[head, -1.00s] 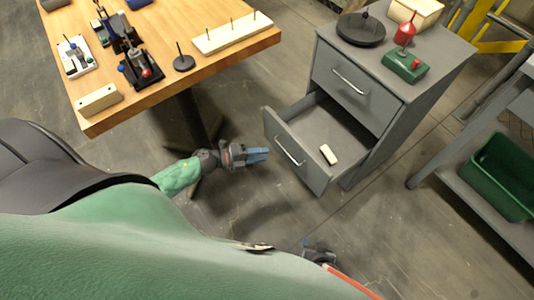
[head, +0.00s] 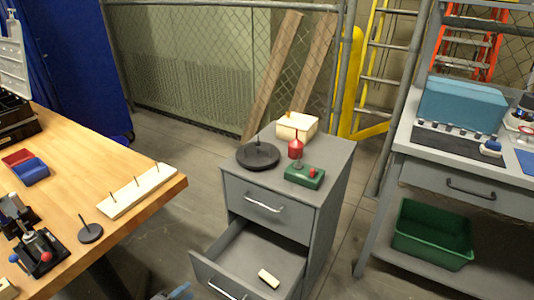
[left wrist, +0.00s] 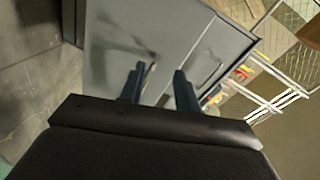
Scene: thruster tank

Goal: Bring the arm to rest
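My left gripper (head: 174,293) shows only as blue fingertips at the bottom edge of the head view, just left of the open drawer. In the left wrist view my left gripper (left wrist: 157,78) has its two dark fingers apart with nothing between them. The grey cabinet (left wrist: 170,25) lies beyond the fingertips there. My right gripper is in neither current view.
The grey cabinet (head: 325,195) has its lower drawer (head: 235,252) pulled out, with a cream block (head: 268,278) inside. A wooden table (head: 140,213) stands at left. A grey bench (head: 470,178) with a green bin (head: 432,235) stands at right. Floor shows between table and cabinet.

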